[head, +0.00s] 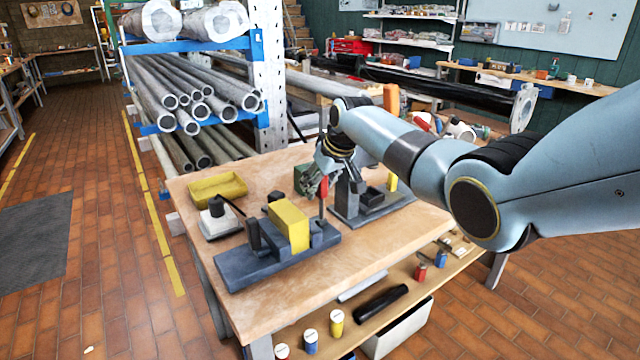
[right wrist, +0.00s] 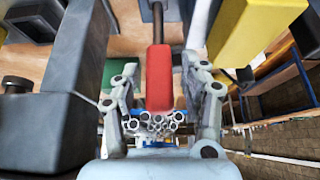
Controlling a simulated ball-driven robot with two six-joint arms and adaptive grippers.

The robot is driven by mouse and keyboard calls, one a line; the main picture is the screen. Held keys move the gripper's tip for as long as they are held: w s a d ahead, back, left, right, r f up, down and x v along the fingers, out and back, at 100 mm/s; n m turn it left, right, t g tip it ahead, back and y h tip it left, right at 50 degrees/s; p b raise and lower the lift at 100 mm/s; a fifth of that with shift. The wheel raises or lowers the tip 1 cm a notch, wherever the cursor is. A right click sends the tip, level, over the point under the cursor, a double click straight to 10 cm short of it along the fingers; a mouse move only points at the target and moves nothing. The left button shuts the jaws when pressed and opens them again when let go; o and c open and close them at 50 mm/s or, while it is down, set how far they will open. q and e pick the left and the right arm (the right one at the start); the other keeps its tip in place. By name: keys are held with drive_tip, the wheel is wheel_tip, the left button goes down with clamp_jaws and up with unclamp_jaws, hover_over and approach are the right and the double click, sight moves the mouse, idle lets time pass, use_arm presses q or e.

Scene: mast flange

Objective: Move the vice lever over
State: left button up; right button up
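The vice has a blue-grey base (head: 280,258) on the wooden table, with a yellow block (head: 289,226) between its dark jaws. Its lever is a thin dark rod with a red handle (head: 324,187) and stands about upright at the vice's right end. My right gripper (head: 318,178) is at the red handle. In the right wrist view the red handle (right wrist: 159,76) lies between the two fingers of the gripper (right wrist: 163,98), with a gap on each side. The fingers look open around it. The yellow block also shows in the right wrist view (right wrist: 250,30). My left gripper is not in view.
A second dark fixture (head: 372,203) stands close behind and right of the lever. A yellow tray (head: 217,189) and a white-based device with a black knob (head: 219,223) stand at the left. The table's front right (head: 385,245) is clear. A pipe rack (head: 190,85) stands behind.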

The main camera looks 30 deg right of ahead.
drive_tip(key=shift+r, duration=0.1)
drive_tip(key=v, duration=1.2)
drive_tip(key=shift+a, duration=0.1)
